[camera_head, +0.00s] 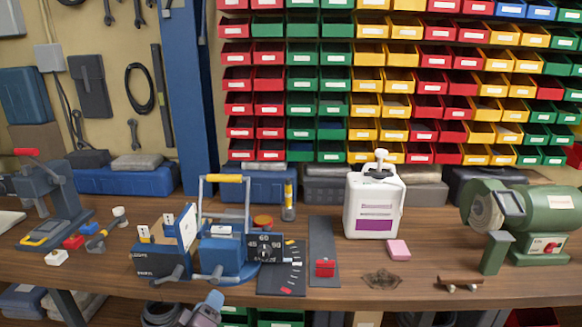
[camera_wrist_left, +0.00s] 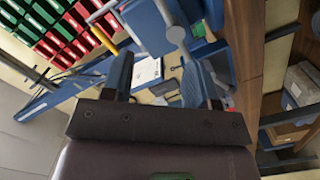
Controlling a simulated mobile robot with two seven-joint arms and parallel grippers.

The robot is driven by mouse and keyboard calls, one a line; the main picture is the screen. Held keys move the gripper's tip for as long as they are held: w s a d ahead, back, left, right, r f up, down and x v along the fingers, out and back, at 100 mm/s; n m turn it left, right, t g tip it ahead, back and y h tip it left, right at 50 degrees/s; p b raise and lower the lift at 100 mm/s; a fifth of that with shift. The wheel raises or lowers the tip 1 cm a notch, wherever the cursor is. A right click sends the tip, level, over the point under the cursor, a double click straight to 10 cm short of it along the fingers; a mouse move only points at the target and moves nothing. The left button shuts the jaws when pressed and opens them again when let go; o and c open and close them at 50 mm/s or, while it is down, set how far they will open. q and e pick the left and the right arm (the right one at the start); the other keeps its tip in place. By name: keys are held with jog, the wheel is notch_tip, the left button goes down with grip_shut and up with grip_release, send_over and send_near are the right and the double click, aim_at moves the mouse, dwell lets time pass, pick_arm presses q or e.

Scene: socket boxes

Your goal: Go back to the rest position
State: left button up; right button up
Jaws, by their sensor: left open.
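My left gripper (camera_head: 207,304) shows small at the bottom edge of the head view, in front of the table's front edge and below the blue machine. In the left wrist view the two fingers of my left gripper (camera_wrist_left: 163,80) stand apart, and I see nothing held between them. The blue machine with an angle dial (camera_head: 225,256) stands on the wooden table (camera_head: 430,275) just beyond the gripper. In the left wrist view, blue machine parts (camera_wrist_left: 150,25) lie beyond the fingers. My right gripper is in neither view.
A white canister (camera_head: 375,205) and a pink block (camera_head: 398,249) stand right of centre. A green grinder (camera_head: 525,220) is at the right, a grey press (camera_head: 50,200) at the left. Rows of coloured bins (camera_head: 390,80) fill the back wall. Items lie on a shelf below the table.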

pick_arm(q)
jog(key=s+a+f+m+g, duration=0.2)
jog(key=s+f+m, duration=0.1)
jog(key=s, duration=0.6)
jog(key=s+a+f+m+g+y, duration=0.1)
jog(key=s+a+f+m+g, duration=0.1)
jog(key=s+f, duration=0.3)
jog(key=s+a+f+m+g+y, duration=0.1)
jog(key=s+a+f+m+g, duration=0.1)
jog(key=s, duration=1)
notch_tip(320, 180, down, 2)
jog(key=a+m, duration=0.1)
jog(key=m, duration=0.1)
jog(key=shift+s+a+f+m, duration=0.2)
jog(key=shift+s+a+m, duration=0.05)
jog(key=shift+s+m, duration=0.15)
